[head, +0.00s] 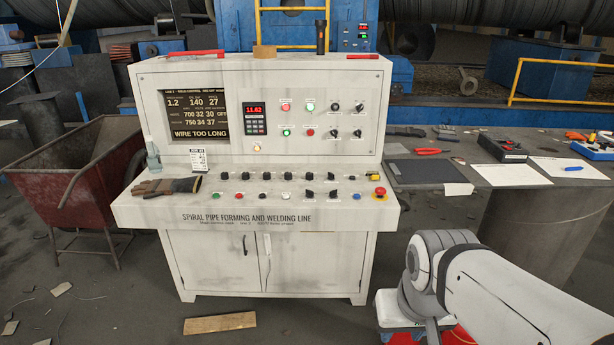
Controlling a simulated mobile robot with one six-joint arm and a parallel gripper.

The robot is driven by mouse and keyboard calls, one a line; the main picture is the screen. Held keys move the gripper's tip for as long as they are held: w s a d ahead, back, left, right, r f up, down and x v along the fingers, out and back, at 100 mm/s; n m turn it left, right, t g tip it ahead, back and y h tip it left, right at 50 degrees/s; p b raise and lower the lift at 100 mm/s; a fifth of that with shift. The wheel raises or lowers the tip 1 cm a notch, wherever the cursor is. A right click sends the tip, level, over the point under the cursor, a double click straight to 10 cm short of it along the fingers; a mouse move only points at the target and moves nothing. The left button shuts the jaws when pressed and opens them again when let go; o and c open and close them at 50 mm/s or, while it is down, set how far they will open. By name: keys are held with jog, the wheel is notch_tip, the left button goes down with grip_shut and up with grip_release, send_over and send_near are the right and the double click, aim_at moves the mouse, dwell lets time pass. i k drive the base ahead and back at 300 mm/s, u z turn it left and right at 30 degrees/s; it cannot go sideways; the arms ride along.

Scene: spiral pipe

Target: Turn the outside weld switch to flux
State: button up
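The control console (290,215) stands in front of me, lettered "SPIRAL PIPE FORMING AND WELDING LINE". Its sloped desk carries a row of black rotary knobs (287,176), with a second row of knobs (309,194) and push buttons below. More black switches (335,107) sit at the right of the upright panel. The small labels are too fine to read, so I cannot tell which one is the outside weld switch or where it points. My arm reaches in at the lower right; my gripper is not in view, and nothing of mine touches the console.
The screen (195,115) reads "WIRE TOO LONG". A red cart (65,165) stands left, a cluttered workbench (480,172) right. A plank (220,322) lies on the floor.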

aim_at(333, 194)
jog(key=k, duration=0.6)
jog(key=u, duration=0.3)
jog(key=i, duration=1.55)
jog(key=z, duration=0.3)
